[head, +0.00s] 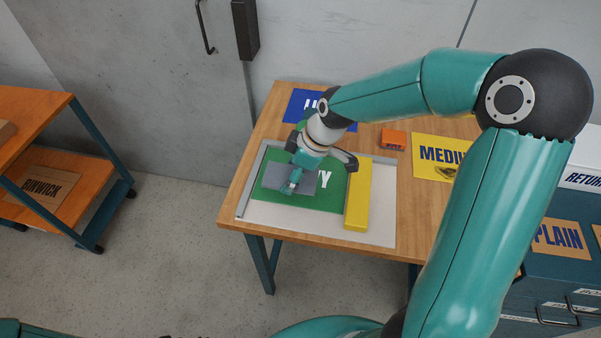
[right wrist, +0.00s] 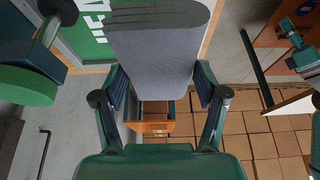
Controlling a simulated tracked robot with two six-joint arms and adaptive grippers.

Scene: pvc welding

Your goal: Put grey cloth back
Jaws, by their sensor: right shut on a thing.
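The grey cloth (head: 272,175) shows in the head view as a flat grey rectangle over the green sheet (head: 330,197) with white lettering. My right gripper (head: 293,184) is over the cloth and shut on it. In the right wrist view the cloth (right wrist: 155,50) is a thick grey slab with a layered edge, between the two fingers. I cannot tell whether the cloth touches the green sheet. My left gripper is not seen.
The wooden table (head: 240,203) bears a pale board (head: 310,222) with a yellow bar (head: 357,195). A blue sheet (head: 300,100), an orange box (head: 393,140) and a yellow "MEDIUM" sheet (head: 432,172) lie behind. Labelled drawers (head: 555,265) stand right, an orange shelf (head: 45,105) left.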

